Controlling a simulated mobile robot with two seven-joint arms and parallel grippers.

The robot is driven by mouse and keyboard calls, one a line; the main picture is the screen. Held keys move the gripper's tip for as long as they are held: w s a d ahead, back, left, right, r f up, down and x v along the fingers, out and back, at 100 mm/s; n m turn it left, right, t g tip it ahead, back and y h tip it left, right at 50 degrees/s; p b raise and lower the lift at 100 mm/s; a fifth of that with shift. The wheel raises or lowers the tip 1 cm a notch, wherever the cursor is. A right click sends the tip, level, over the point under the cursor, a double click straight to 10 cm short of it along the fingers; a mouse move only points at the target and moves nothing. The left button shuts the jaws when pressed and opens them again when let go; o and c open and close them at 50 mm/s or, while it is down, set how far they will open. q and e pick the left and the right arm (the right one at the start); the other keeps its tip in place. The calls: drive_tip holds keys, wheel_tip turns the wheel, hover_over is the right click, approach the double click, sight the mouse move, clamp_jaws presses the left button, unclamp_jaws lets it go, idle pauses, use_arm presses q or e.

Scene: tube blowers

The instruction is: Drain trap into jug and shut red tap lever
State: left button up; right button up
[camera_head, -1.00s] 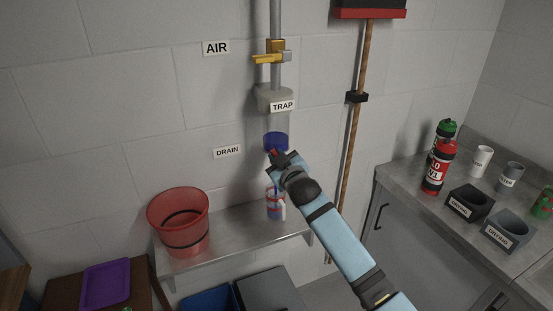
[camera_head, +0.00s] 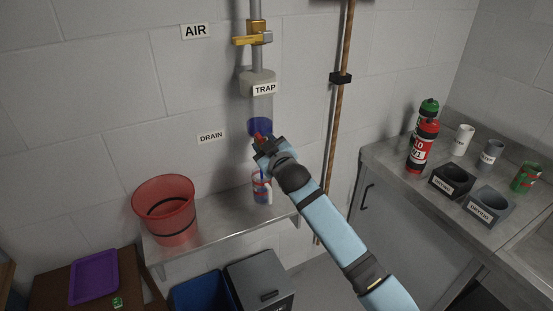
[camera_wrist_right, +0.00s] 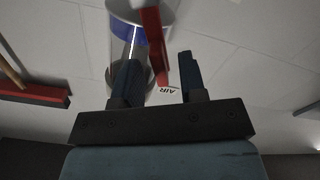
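The clear trap (camera_head: 261,104) hangs on the wall pipe with blue liquid (camera_head: 260,126) in its bottom. The red tap lever (camera_head: 259,137) is just below it, mostly hidden by my right gripper (camera_head: 263,145). In the right wrist view, the red lever (camera_wrist_right: 154,45) stands between the two dark fingers of my right gripper (camera_wrist_right: 158,80). The fingers are apart, with a gap beside the lever. The jug (camera_head: 262,190) stands upright on the shelf under the tap. A thin blue streak shows above the jug. My left gripper is not in view.
A red bucket (camera_head: 165,210) stands on the metal shelf (camera_head: 215,226), left of the jug. A yellow valve (camera_head: 252,38) sits on the pipe above. A broom handle (camera_head: 338,130) hangs to the right. The counter (camera_head: 390,164) at right holds bottles, cups and dark holders.

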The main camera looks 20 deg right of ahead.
drive_tip(key=s+d+b, duration=0.1)
drive_tip(key=s+d, duration=0.1)
drive_tip(key=s, duration=1)
drive_tip(key=shift+d+b, duration=0.15)
drive_tip(key=shift+b, duration=0.25)
drive_tip(key=shift+w, duration=0.1)
drive_tip(key=s+f+m+g+p, duration=0.1)
drive_tip(key=s+f, duration=0.4)
drive_tip(key=f, duration=0.3)
drive_tip(key=s+f+m+g, duration=0.1)
drive_tip(key=s+f+g, duration=0.1)
drive_tip(key=s+f, duration=0.4)
drive_tip(key=s+d+f+m+g+p, duration=0.1)
drive_tip(key=s+f+m+g, duration=0.1)
drive_tip(key=s+f, duration=1.4)
drive_tip(key=s+g, duration=0.1)
drive_tip(key=s, duration=0.3)
drive_tip(key=shift+d+g, duration=0.3)
